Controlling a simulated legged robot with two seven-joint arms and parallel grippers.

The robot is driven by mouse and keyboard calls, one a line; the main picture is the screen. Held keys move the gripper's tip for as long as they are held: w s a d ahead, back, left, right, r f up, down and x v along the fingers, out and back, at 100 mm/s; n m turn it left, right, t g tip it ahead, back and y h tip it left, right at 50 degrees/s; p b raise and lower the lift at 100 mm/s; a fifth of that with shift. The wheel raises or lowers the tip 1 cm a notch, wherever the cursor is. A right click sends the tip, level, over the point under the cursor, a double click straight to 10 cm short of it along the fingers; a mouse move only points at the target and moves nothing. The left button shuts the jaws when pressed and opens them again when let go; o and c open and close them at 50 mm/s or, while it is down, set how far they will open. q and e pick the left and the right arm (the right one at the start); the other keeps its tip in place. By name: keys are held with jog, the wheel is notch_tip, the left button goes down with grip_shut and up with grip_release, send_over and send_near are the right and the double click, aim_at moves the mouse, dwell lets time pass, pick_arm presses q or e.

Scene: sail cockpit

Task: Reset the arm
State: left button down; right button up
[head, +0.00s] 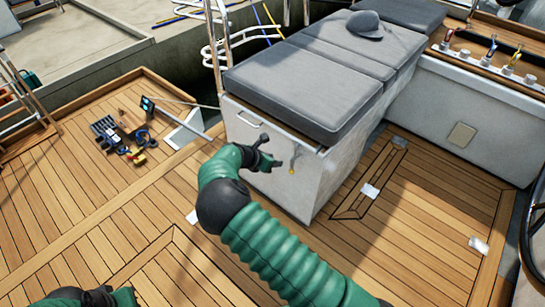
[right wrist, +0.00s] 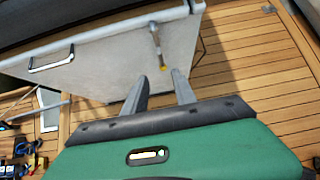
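My right arm, in a green ribbed sleeve, reaches across the middle of the head view. Its dark gripper (head: 269,152) is in front of the white locker's end face (head: 247,126). In the right wrist view the two grey fingers of this gripper (right wrist: 161,88) stand apart with nothing between them. Beyond them a small hanging latch or tool with a yellow tip (right wrist: 156,45) shows against the locker. I cannot tell whether the fingers touch the locker. My left gripper (head: 101,297) shows only partly at the bottom left edge, and its fingers are not clear.
Grey cushions (head: 300,92) cover the locker, with a grey cap (head: 364,25) on top. Dark and blue gear (head: 122,136) lies on the deck at left. A counter with colored-handled levers (head: 490,50) is at right. The wooden deck (head: 90,220) at lower left is mostly clear.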

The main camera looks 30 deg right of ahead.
dwell(0.4)
jog(key=s+a+r+m+y, duration=0.3)
jog(key=s+a+m, duration=0.3)
jog(key=s, duration=0.4)
jog(key=s+a+r+m+y, duration=0.3)
jog(key=s+m, duration=0.6)
jog(key=s+a+r+m+y, duration=0.25)
jog(key=s+a+m, duration=0.35)
jog(key=s, duration=0.4)
notch_tip(320, 180, up, 20)
jog(key=d+m+p, duration=0.1)
jog(key=p, duration=1.9)
jog(key=shift+w, duration=0.45)
